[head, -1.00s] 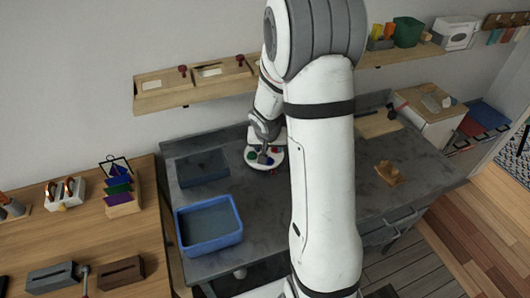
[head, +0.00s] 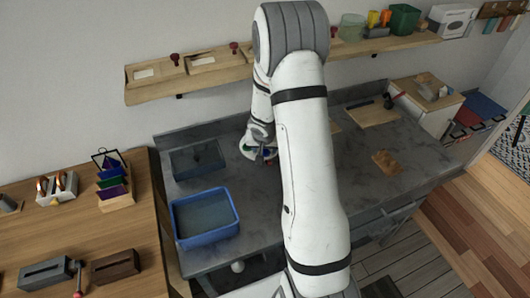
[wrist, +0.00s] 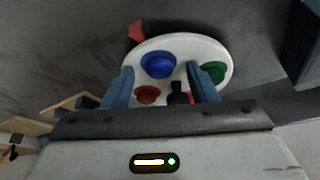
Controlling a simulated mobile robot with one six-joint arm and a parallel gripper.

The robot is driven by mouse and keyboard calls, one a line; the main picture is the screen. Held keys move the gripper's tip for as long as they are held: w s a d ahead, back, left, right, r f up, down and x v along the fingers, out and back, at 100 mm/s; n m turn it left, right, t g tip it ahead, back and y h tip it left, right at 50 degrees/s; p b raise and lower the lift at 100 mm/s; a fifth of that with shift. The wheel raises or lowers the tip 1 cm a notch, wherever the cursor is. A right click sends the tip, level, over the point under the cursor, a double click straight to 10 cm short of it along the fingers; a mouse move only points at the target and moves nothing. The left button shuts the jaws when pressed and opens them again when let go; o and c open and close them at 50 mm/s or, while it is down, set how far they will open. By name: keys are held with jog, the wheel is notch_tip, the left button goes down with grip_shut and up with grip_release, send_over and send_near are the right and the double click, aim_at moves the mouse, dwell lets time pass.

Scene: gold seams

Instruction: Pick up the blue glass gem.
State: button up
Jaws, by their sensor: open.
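The blue glass gem (wrist: 158,64) sits on a round white dish (wrist: 222,52) in the wrist view, near the dish's middle. A green gem (wrist: 213,71) lies to its right and a red gem (wrist: 147,95) below it. My gripper (wrist: 163,80) is open, its two blue-grey fingers either side of the dish's near part, with nothing held between them. The blue gem appears ahead of the fingers, between their lines; I cannot tell the height gap.
A dark object (wrist: 178,95) stands by the right finger. A red piece (wrist: 136,31) lies beyond the dish. A blue basin (head: 206,218) and a dark tray (head: 197,160) are left of the dish on the grey bench. A wooden shelf (head: 215,72) runs along the wall behind.

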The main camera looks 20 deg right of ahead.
jog(key=shift+c, duration=0.4)
jog(key=c, duration=1)
jog(key=shift+o, duration=0.2)
